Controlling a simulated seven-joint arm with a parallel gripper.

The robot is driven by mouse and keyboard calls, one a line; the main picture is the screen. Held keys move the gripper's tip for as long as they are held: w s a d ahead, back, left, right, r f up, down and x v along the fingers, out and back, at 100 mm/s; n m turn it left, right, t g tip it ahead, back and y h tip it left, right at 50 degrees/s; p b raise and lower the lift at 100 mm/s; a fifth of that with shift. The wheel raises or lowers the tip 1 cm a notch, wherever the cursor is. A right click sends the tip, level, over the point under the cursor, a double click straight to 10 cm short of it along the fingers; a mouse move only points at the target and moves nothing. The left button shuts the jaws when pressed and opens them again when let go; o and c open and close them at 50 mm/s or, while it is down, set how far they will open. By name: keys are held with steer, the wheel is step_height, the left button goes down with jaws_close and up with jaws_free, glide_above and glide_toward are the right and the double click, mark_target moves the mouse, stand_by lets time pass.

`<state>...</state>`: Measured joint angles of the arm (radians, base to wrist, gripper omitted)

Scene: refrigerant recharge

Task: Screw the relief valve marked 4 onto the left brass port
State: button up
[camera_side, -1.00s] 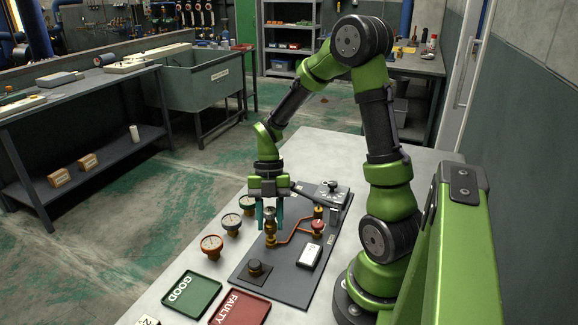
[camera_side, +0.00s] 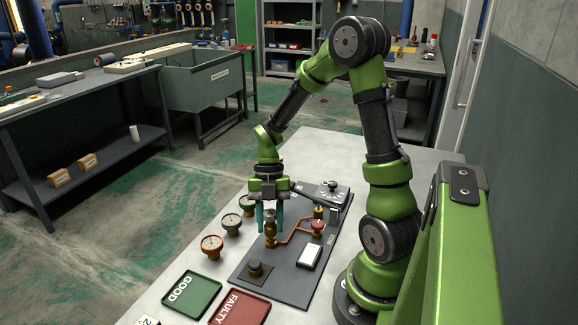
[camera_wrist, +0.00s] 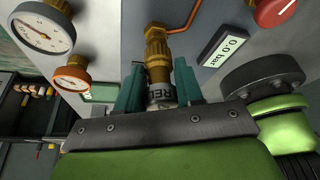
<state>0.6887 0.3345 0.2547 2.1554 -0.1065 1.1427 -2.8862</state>
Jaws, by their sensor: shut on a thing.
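My gripper (camera_side: 270,216) points down over the dark panel, its two teal fingers on either side of the relief valve (camera_side: 270,215). In the wrist view my gripper (camera_wrist: 158,92) is shut on the valve (camera_wrist: 161,95), a pale metal body with part of a printed label showing; no number is legible. The valve is upright and in line with the brass port (camera_side: 271,239), at the end of the copper pipe. The brass fitting (camera_wrist: 157,50) meets the valve's end in the wrist view; how far the thread is engaged cannot be told.
Three gauges stand left of the panel, the nearest orange-rimmed (camera_side: 212,245). A red knob (camera_side: 317,226) and a display (camera_side: 310,256) reading 0.0 bar (camera_wrist: 222,48) are right of the port. A green GOOD tray (camera_side: 207,307) and red FAULTY tray (camera_side: 262,309) lie in front.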

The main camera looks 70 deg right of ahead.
steer(key=shift+f, duration=0.6)
steer(key=m+t, duration=0.1)
steer(key=m, duration=0.2)
steer(key=shift+m, duration=0.4)
steer(key=m+t, duration=0.1)
steer(key=m, duration=0.2)
steer(key=shift+t, duration=0.3)
steer(key=shift+y, duration=0.3)
steer(key=m+t, duration=0.1)
steer(key=m, duration=0.2)
steer(key=shift+f, duration=0.1)
steer(key=shift+s+m, duration=0.1)
steer(key=shift+m, duration=0.2)
